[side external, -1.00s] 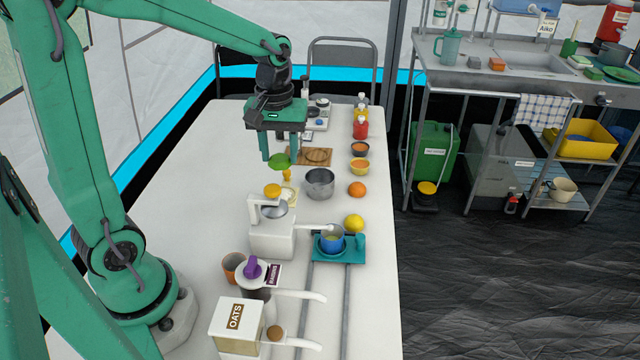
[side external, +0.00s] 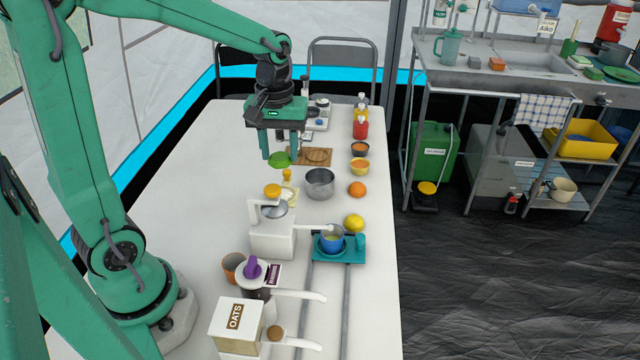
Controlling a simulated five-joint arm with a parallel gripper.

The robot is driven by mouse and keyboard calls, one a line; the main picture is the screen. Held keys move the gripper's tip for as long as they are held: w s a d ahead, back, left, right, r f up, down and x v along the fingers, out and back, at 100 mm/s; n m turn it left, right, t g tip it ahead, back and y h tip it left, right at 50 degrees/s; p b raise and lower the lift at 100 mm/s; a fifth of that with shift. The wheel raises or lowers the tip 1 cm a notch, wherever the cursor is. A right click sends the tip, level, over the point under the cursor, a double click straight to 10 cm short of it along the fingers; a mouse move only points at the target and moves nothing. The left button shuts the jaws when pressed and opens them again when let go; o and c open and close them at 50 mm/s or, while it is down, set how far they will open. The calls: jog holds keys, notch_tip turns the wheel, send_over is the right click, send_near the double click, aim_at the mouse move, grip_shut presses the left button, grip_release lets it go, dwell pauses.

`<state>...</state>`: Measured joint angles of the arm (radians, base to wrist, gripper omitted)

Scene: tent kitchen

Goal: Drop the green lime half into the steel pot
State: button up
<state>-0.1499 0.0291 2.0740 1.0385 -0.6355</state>
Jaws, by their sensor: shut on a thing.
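The green lime half (side external: 280,159) is between the fingertips of my gripper (side external: 279,154). My gripper points down and is shut on it, holding it above the white table. The steel pot (side external: 320,183) stands open-topped on the table, to the right of and nearer the camera than the lime half. Its inside shows only in part, and I see nothing in it. The fingers partly hide the lime half.
A wooden board (side external: 317,157) lies behind the pot. A white juicer (side external: 273,234) stands in front. The table's left side (side external: 190,190) is clear.

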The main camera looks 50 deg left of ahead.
jog(key=w+a+f, duration=0.1)
jog(key=w, duration=1.2)
jog(key=shift+a+f, duration=0.15)
jog(key=shift+a, duration=0.1)
jog(key=shift+f, duration=0.15)
jog(key=shift+f, duration=2.85)
jog(key=o, duration=0.9)
jog(key=shift+r, duration=0.1)
